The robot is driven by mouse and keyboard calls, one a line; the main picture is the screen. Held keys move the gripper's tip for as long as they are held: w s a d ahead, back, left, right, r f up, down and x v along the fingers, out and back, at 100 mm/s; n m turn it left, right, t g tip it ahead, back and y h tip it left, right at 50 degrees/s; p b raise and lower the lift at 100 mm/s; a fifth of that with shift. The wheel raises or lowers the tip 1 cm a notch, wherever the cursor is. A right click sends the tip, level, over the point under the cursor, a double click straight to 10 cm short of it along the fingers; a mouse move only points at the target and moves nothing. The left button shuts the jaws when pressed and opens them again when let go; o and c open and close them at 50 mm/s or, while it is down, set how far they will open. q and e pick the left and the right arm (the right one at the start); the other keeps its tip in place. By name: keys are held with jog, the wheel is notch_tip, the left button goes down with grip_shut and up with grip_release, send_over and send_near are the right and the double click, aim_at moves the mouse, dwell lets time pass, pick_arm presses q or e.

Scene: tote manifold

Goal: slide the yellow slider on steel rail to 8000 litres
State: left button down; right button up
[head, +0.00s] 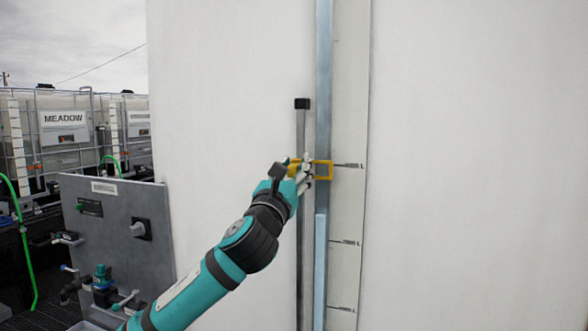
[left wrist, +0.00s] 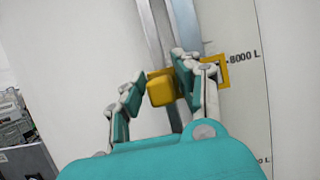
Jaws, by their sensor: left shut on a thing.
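The yellow slider (head: 325,161) sits on the narrow steel rail (head: 302,130), with its open frame reaching right across the sight tube (head: 324,60). My left gripper (head: 302,169) is shut on the slider's yellow block, which shows between its fingers in the left wrist view (left wrist: 162,90). There the slider's frame is level with the 8000 L mark (left wrist: 243,57) on the scale strip, its right edge beside the label. In the head view a scale line (head: 348,165) lies at the frame's height, in its upper part. My right gripper is out of view.
A black cap (head: 302,103) tops the rail above the slider. Lower scale lines (head: 346,242) show below. A grey panel (head: 125,245) with a black switch and valves stands at the lower left. Caged containers (head: 65,130) stand behind it. The white tank wall (head: 470,170) is bare on the right.

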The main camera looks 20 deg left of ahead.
pick_arm(q)
jog(key=shift+r, duration=0.3)
jog(key=c, duration=1.1)
grip_release()
jog(key=v, duration=1.2)
